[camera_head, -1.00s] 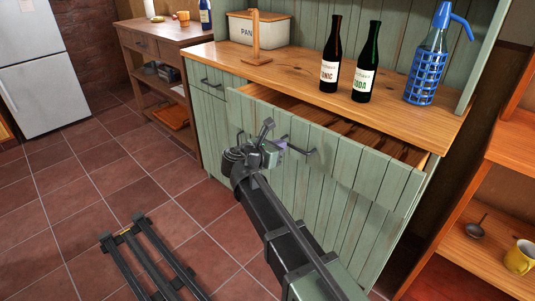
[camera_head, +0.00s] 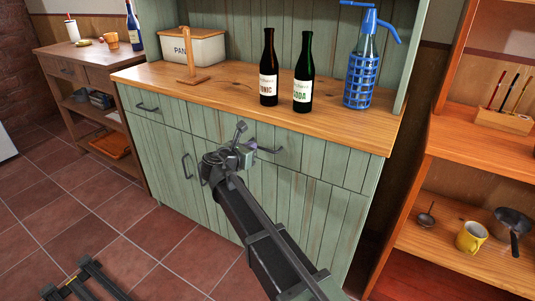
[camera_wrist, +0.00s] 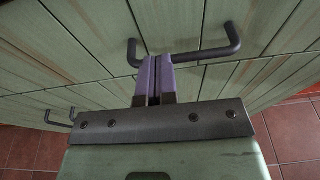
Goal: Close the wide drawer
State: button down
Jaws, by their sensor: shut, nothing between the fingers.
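The wide drawer (camera_head: 320,158) is the green plank front under the right part of the wooden counter. Its front now sits flush with the cabinet, with no gap visible at its top edge. Its dark bar handle (camera_head: 276,150) also shows in the wrist view (camera_wrist: 205,54). My gripper (camera_head: 252,147) is at the drawer front by the handle's left part. In the wrist view my gripper's purple fingers (camera_wrist: 154,78) are shut together with nothing between them, close to the handle bar. I cannot tell whether they touch the handle or the front.
On the counter (camera_head: 225,98) stand two dark bottles (camera_head: 268,68), a blue siphon (camera_head: 361,75), a bread bin (camera_head: 195,47) and a wooden stand (camera_head: 190,62). An open shelf (camera_head: 445,235) with a yellow mug (camera_head: 471,237) is at the right.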

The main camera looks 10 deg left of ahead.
jog(key=shift+w+r, duration=0.1)
jog(key=shift+w, duration=0.25)
jog(key=shift+s, duration=0.1)
